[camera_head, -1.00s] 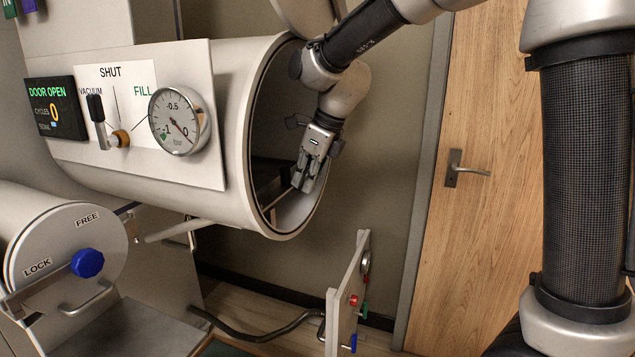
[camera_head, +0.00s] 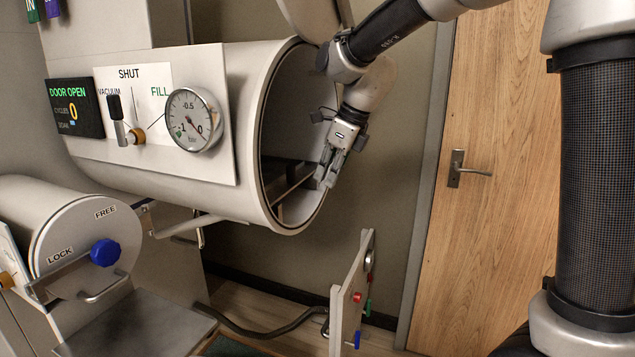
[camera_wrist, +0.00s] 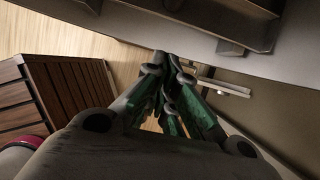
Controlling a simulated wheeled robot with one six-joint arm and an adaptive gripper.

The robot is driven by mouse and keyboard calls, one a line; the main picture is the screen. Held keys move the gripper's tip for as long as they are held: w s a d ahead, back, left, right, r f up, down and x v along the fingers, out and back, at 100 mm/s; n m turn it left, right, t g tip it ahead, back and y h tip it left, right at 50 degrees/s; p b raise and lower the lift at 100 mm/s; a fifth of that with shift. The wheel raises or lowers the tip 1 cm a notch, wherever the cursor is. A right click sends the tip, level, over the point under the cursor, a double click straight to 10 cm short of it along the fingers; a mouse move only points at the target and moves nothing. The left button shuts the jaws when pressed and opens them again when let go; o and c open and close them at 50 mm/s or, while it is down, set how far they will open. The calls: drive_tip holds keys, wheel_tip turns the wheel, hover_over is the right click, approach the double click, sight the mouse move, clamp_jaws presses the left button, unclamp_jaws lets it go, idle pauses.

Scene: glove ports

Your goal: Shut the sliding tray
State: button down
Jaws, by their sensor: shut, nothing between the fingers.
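The sliding tray (camera_head: 284,181) appears as a dark metal tray inside the open mouth of the large pale cylinder (camera_head: 262,195). Only its near end shows; the rest is hidden by the cylinder wall. My gripper (camera_head: 328,178) is shut and empty, pointing down at the right side of the mouth, just right of the tray's visible end. I cannot tell whether it touches the tray. In the wrist view, the closed fingers (camera_wrist: 169,66) with green pads point toward the cylinder's pale rim (camera_wrist: 150,32), and dark metal tray parts (camera_wrist: 225,18) show above.
The cylinder's round door (camera_head: 310,18) stands open above the mouth. A gauge panel (camera_head: 215,95) is on its front. A smaller drum (camera_head: 75,235) with a blue knob and a metal shelf (camera_head: 140,325) are lower left. A small upright panel (camera_head: 348,300) stands below.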

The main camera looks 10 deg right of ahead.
drive_tip(key=v, duration=0.8)
drive_tip(key=s+d+f+m+t+y, duration=0.1)
drive_tip(key=s+d+f+m+y, duration=0.15)
drive_tip(key=d, duration=0.45)
drive_tip(key=w+a+f+n, duration=0.1)
drive_tip(key=w+a+f, duration=0.1)
drive_tip(key=a, duration=0.4)
drive_tip(key=w+a+f+n+t+y, duration=0.1)
drive_tip(key=w+a+f, duration=0.1)
drive_tip(key=a+f, duration=0.3)
drive_tip(key=shift+w+a+f, duration=0.25)
drive_tip(key=shift+a+f, duration=0.05)
drive_tip(key=shift+a, duration=0.8)
drive_tip(key=shift+n+y, duration=0.25)
